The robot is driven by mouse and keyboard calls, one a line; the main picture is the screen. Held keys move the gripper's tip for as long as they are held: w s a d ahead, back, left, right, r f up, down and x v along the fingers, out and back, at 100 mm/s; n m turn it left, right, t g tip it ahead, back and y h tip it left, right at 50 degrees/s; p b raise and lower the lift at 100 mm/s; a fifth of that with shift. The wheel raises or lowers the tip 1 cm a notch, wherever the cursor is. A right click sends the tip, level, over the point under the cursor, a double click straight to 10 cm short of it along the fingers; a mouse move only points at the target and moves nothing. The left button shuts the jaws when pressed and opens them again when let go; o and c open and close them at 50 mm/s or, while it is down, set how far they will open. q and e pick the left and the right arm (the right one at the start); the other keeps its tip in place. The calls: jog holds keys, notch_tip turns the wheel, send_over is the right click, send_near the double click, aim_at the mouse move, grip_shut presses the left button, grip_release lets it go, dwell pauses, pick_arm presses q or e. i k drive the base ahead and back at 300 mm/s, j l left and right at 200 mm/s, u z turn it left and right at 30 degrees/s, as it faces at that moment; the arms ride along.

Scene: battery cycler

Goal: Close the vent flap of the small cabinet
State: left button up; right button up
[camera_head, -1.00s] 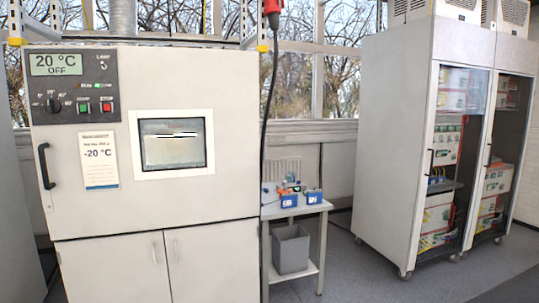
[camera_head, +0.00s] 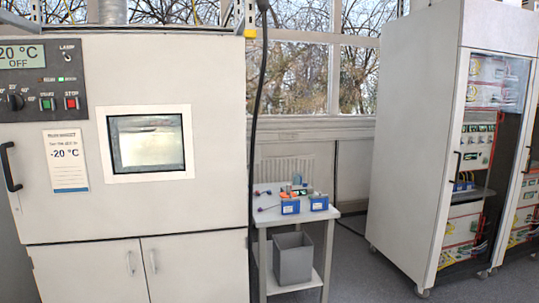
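The chamber cabinet (camera_head: 215,80) stands at the left, with a control panel (camera_head: 45,78) reading 20 °C OFF, a window (camera_head: 146,143) and a black door handle (camera_head: 10,166). Its two lower doors (camera_head: 90,275) look shut. A tall cabinet (camera_head: 415,120) with glass doors stands at the right, its instruments and cables showing through the glass. I cannot make out a vent flap on either cabinet, and no separate small cabinet is clear. Neither of my grippers is in view.
A small grey table (camera_head: 265,219) between the cabinets holds blue boxes (camera_head: 290,206) and small tools. A grey bin (camera_head: 293,260) sits on its lower shelf. A black cable (camera_head: 258,100) hangs beside the chamber. Grey floor (camera_head: 355,275) is free before the tall cabinet.

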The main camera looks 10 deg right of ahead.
aim_at(258, 149)
jog(key=i+l, duration=0.15)
jog(key=l, duration=0.25)
jog(key=i+l, duration=0.2)
jog(key=l, duration=0.15)
jog(key=i+l, duration=0.15)
jog(key=l, duration=0.25)
jog(key=i+l, duration=0.15)
jog(key=l, duration=0.25)
